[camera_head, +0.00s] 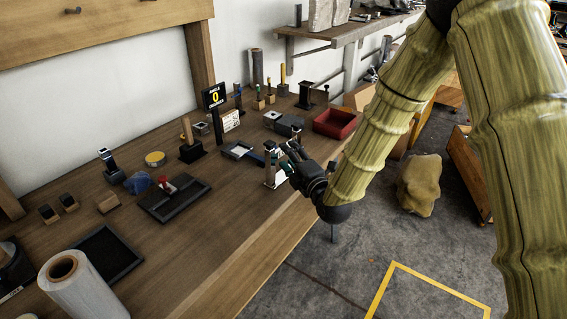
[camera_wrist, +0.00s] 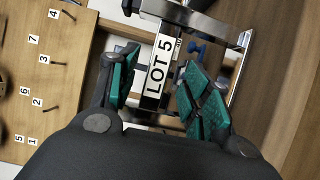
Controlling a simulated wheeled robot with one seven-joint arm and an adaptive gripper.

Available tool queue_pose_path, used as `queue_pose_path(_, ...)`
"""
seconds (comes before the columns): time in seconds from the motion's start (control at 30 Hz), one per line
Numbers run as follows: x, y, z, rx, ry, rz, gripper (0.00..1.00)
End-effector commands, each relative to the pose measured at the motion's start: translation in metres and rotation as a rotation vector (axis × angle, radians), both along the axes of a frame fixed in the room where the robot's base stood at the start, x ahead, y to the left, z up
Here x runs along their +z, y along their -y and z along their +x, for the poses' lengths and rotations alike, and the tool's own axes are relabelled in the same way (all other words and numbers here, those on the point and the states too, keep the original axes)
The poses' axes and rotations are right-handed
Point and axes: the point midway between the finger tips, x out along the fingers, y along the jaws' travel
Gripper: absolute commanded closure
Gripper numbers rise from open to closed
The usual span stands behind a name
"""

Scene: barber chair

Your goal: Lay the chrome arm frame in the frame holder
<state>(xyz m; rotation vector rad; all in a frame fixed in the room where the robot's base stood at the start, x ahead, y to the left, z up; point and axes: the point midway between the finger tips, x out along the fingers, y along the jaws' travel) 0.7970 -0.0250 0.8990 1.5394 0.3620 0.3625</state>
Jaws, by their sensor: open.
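My gripper (camera_head: 284,154) is at the right part of the bench, near its front edge. In the wrist view its green-padded fingers (camera_wrist: 162,88) are spread apart. A shiny chrome frame (camera_wrist: 240,62) is just beyond and partly between the fingers, with a white "LOT 5" label (camera_wrist: 160,65) in the gap. I cannot tell whether a finger touches it. In the head view a pale upright piece (camera_head: 270,170) stands beside the gripper, partly hidden by it. I cannot tell surely which fixture is the frame holder; a flat black fixture with a red part (camera_head: 174,198) lies left of the gripper.
A red bin (camera_head: 335,122) stands behind my gripper. A black sign showing 0 (camera_head: 214,97) and several small tools stand along the back. A white roll (camera_head: 76,284) and black tray (camera_head: 101,255) are at front left. The bench between black fixture and gripper is mostly clear.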

Motion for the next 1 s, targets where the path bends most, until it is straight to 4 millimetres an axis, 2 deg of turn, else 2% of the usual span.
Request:
queue_pose_path(0.1, 0.004, -0.007, 0.015, -0.001, 0.001, 0.003, 0.52)
queue_pose_path(0.3, 0.003, -0.016, 0.033, 0.000, 0.000, 0.001, 0.52)
queue_pose_path(0.6, 0.002, -0.018, 0.036, 0.000, 0.000, 0.001, 0.52)
queue_pose_path(0.67, 0.002, -0.018, 0.036, 0.000, 0.000, 0.001, 0.61)
queue_pose_path(0.87, 0.002, -0.018, 0.036, 0.000, 0.000, 0.001, 0.97)
queue_pose_path(0.9, 0.002, -0.018, 0.036, 0.000, 0.000, 0.001, 1.00)
queue_pose_path(1.0, 0.002, -0.018, 0.036, 0.000, 0.000, 0.001, 1.00)
